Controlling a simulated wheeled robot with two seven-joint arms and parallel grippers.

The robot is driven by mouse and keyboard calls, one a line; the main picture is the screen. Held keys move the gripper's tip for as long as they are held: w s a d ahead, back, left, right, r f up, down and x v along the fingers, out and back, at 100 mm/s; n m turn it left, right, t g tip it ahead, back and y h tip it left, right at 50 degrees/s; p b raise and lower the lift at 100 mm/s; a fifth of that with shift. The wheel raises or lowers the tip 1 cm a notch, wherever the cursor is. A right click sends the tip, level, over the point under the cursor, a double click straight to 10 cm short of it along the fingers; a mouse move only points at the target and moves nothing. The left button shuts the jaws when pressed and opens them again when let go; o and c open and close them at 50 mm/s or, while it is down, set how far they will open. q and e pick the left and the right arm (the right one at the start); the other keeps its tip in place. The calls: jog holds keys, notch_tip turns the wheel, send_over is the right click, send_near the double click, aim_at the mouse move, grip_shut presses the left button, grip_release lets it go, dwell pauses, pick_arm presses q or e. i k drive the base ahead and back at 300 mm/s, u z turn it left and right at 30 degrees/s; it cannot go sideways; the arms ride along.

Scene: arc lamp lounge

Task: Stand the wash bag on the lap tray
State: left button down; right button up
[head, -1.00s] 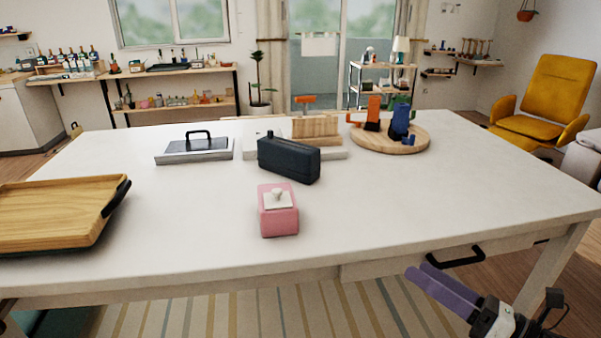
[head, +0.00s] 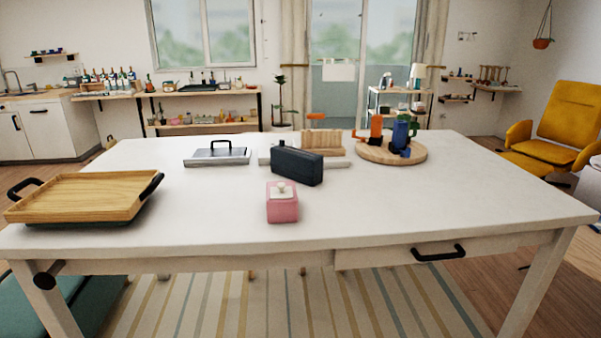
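A gap of clear tabletop lies between bag and tray. Neither of my grippers shows in the head view now.
A grey slab with a black handle (head: 217,156) lies behind left. A wooden rack (head: 322,143) and a round board (head: 391,153) with mugs stand behind right. The table's (head: 400,209) front right is clear.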

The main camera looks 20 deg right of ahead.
aim_at(119, 194)
jog(key=u, duration=1.05)
jog(key=i, duration=0.6)
jog(key=z, duration=1.15)
